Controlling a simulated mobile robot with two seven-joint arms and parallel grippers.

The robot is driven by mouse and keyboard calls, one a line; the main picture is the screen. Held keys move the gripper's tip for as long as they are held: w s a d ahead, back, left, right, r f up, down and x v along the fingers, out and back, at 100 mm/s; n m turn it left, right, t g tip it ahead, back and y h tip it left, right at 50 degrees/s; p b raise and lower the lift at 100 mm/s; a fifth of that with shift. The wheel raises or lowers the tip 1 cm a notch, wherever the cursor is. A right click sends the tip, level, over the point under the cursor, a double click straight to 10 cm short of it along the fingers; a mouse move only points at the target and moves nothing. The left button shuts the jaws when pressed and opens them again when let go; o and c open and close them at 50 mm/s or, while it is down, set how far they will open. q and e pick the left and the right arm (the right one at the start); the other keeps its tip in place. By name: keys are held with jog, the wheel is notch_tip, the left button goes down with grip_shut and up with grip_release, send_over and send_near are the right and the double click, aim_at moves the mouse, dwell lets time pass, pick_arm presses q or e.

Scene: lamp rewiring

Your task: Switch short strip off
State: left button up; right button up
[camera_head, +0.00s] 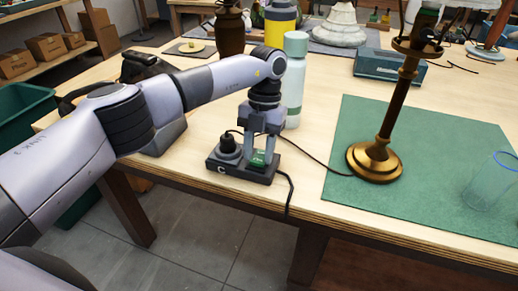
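The short strip (222,170) is a dark box near the table's front edge. A black plug (228,146) sits in its left part, and a green switch (259,158) is towards its right. My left gripper (260,150) points down over the strip. Its two grey fingers are apart, with a gap between them, and their tips are close to the green switch. I cannot tell whether they touch it. The switch's position is too small to read. My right gripper is not in view.
A brass lamp (375,162) stands on a green mat (435,150), its cord running to the strip. A pale bottle (295,70) stands just behind my gripper. A clear glass (488,182) is at the right. Another black cord (290,190) hangs over the front edge.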

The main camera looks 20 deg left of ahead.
aim_at(261, 154)
pick_arm(q)
jog(key=shift+o, duration=1.2)
jog(key=v, duration=0.7)
jog(key=shift+r+b, duration=0.1)
jog(key=shift+b, duration=0.3)
